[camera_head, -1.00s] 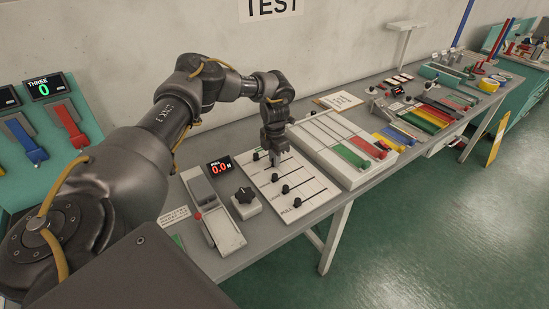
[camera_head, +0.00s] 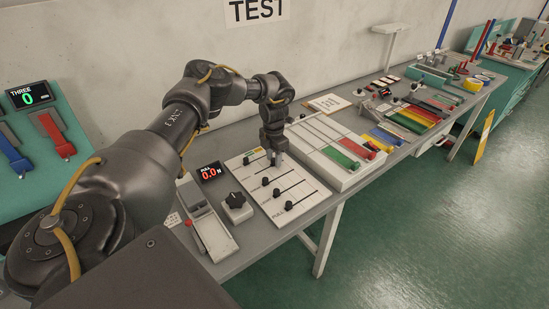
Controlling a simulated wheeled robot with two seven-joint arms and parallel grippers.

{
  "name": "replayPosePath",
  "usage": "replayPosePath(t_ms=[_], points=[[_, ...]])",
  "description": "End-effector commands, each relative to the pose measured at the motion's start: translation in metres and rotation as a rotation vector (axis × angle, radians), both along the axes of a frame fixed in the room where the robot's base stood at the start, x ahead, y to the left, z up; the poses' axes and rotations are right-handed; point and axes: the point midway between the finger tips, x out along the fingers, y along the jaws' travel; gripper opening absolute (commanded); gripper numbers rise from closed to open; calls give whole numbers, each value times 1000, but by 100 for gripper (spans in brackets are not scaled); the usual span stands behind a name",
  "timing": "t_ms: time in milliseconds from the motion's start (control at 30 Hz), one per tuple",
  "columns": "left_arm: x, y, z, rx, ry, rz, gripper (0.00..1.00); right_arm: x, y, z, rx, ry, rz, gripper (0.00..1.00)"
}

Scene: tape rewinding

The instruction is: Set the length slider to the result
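The white slider panel (camera_head: 308,191) lies on the grey bench with several dark slots and black knobs. Knobs show at the back left (camera_head: 246,160), mid left (camera_head: 265,181), below that (camera_head: 277,193) and nearest the front (camera_head: 289,205). The label lettering is too small to tell which slider is length, except "PULL" at the front edge. My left gripper (camera_head: 278,162) points down at the back part of the panel, right of the back-left knob. Its fingertips are at or just above the surface; whether they hold a knob is hidden. My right gripper is out of view.
A red display reading 0.0 (camera_head: 209,173) and a black dial on a white box (camera_head: 236,206) stand left of the panel. A white tray with coloured bars (camera_head: 318,150) sits close on its right. A green "THREE" display (camera_head: 36,97) reads 0.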

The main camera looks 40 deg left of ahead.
Motion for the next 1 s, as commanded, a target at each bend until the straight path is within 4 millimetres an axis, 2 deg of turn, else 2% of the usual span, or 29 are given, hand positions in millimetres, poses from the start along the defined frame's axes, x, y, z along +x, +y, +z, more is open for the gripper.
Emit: replayPosePath(t_ms=[267,367,467,800,1000], points=[[0,0,0,0,0,-1,40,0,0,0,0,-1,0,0],[1,-1,6,0,-2,-1,40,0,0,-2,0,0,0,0],[1,-1,19,-1,-4,-2,40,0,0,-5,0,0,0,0],[1,-1,84,0,-3,-2,40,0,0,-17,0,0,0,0],[1,0,104,0,0,0,40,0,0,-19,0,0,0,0]])
